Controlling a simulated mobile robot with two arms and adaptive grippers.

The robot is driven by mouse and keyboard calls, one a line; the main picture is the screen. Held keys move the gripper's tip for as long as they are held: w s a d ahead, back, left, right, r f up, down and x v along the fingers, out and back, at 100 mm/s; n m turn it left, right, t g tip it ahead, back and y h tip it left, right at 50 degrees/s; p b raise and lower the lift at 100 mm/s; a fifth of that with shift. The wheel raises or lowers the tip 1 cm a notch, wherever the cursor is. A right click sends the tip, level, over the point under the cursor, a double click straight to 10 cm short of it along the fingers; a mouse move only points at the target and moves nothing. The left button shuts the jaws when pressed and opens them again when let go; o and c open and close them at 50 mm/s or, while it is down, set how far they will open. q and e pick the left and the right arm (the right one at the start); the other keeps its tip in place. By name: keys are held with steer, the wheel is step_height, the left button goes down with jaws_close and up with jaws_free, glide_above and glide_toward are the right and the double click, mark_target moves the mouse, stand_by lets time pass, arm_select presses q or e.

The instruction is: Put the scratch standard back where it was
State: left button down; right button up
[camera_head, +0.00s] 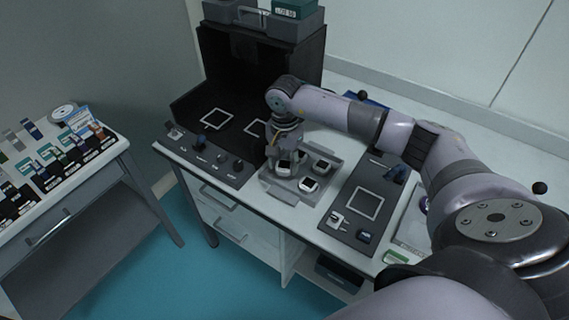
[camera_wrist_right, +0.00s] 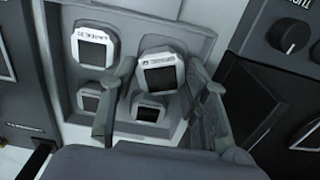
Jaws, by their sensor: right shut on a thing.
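My right gripper (camera_head: 286,158) is over the grey tray (camera_head: 272,187) on the table. In the right wrist view the gripper (camera_wrist_right: 158,100) has one finger on each side of a white-rimmed block with a dark square face (camera_wrist_right: 158,78), and is shut on it. This block looks larger and nearer than the others, so it seems raised above the tray. Its label is too small to read, so I cannot confirm it is the scratch standard. Similar blocks sit in the tray at upper left (camera_wrist_right: 92,48), lower left (camera_wrist_right: 90,99) and below the held one (camera_wrist_right: 148,112). My left gripper is out of view.
A black open-fronted enclosure (camera_head: 262,62) stands behind the tray. A dark panel with knobs (camera_head: 205,160) is left of it. A dark plate with a white square outline (camera_head: 364,204) lies to the right. A side table (camera_head: 60,222) at far left holds several small items.

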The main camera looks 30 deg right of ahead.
mark_target(285, 165)
steer(key=shift+f, duration=0.65)
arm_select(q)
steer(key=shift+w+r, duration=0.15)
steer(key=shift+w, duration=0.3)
arm_select(e)
steer(key=shift+f, duration=0.1)
steer(key=shift+f+b, duration=0.6)
steer(key=shift+b, duration=0.1)
steer(key=o, duration=0.9)
steer(key=shift+r, duration=0.1)
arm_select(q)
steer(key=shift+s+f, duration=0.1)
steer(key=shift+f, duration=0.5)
arm_select(e)
steer(key=shift+r+p, duration=0.55)
steer(key=shift+p, duration=0.2)
arm_select(q)
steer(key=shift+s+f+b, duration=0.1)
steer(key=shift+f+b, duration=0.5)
steer(key=shift+b, duration=0.65)
arm_select(e)
step_height(285, 165, up, 12)
